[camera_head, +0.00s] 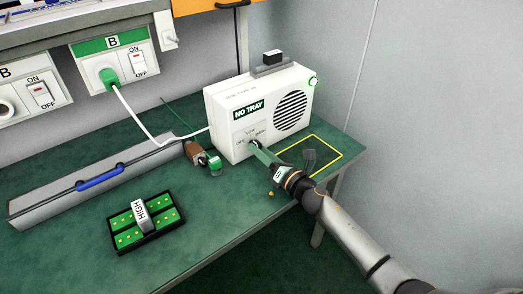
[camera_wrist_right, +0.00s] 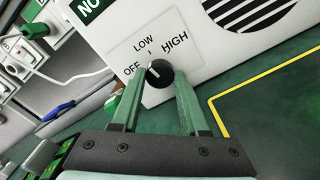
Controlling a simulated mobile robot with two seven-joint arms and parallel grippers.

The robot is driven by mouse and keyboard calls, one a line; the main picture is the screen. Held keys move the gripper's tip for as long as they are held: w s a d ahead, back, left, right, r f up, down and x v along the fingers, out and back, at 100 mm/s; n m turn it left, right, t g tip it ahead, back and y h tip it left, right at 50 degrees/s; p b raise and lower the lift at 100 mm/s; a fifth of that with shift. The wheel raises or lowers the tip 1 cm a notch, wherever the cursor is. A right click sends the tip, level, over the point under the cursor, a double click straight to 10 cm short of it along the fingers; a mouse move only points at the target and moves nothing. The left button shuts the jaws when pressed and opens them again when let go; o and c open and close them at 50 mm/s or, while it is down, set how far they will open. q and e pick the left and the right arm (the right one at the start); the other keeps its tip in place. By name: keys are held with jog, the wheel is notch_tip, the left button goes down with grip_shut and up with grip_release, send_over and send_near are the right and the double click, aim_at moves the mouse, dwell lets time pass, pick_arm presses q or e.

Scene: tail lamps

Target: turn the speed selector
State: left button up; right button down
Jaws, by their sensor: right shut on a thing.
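The speed selector (camera_wrist_right: 160,74) is a round black knob on the front of a white box (camera_head: 236,110). Labels OFF, LOW and HIGH stand around it in the right wrist view. A white mark on the knob is toward its upper left; I cannot tell exactly which label it points at. My right gripper (camera_wrist_right: 158,82) is shut on the knob, with one green finger on each side. In the head view the right gripper (camera_head: 254,146) reaches the box's lower front and partly hides the knob. My left gripper is not in view.
The box bears a NO TRAY sign (camera_head: 249,110) and a speaker grille (camera_head: 290,110). A yellow outline (camera_head: 338,155) marks the green bench beside it.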

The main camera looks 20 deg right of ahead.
jog(key=shift+m, duration=0.9)
jog(key=m+p, duration=0.1)
jog(key=m, duration=0.2)
jog(key=shift+m, duration=0.4)
jog(key=m+p, duration=0.1)
jog(key=m, duration=0.3)
jog(key=shift+m+p, duration=0.45)
jog(key=shift+m, duration=0.55)
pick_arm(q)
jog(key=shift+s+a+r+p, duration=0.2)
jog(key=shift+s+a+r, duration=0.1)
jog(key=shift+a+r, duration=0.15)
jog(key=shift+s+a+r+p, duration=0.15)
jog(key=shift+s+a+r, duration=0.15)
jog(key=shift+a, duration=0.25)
pick_arm(e)
jog(key=shift+m, duration=1.2)
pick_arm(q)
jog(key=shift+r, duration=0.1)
pick_arm(e)
jog(key=shift+c, duration=2.1)
grip_release()
